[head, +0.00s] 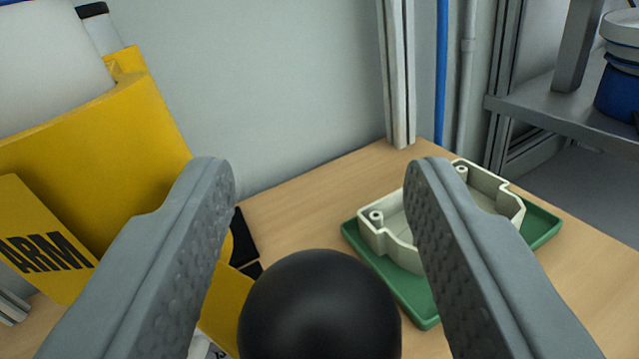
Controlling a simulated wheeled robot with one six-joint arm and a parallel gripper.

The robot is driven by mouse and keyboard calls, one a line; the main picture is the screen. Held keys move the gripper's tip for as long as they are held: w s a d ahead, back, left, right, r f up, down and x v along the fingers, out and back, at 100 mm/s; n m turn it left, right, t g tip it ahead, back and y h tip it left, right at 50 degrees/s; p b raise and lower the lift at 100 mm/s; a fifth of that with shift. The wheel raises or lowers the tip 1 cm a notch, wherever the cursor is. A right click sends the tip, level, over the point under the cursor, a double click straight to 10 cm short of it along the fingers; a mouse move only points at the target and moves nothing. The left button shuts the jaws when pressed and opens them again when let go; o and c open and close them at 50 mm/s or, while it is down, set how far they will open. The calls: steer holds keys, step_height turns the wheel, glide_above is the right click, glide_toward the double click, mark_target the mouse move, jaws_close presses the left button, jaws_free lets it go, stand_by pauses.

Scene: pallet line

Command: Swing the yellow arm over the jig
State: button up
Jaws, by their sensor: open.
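The yellow arm (105,140), with a plate lettered ARM, fills the left of the view. A black ball-shaped knob (320,305) is at the bottom centre. My gripper (320,175) is open, with one grey finger on each side of the knob in the picture. I cannot tell whether either finger touches it. A pale, shallow open housing (490,190) sits on a green base (420,311) on the bench to the right, and this looks like the jig. My right finger hides part of both. The yellow arm is left of the jig, not over it.
A grey wall, a metal post (397,75) and a blue pipe (441,70) stand behind. A grey shelf (550,115) holds a blue and white container (620,75) at right.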

jaws_close()
steer(key=shift+s+a, duration=0.1)
steer(key=s+a+m+g+h, duration=0.2)
steer(key=a+m+g+h, duration=0.1)
steer(key=a, duration=0.8)
steer(key=s+a+m+g+h, duration=0.3)
steer(key=a+m+h, duration=0.2)
steer(key=a+h, duration=0.3)
steer(key=shift+a, duration=1.65)
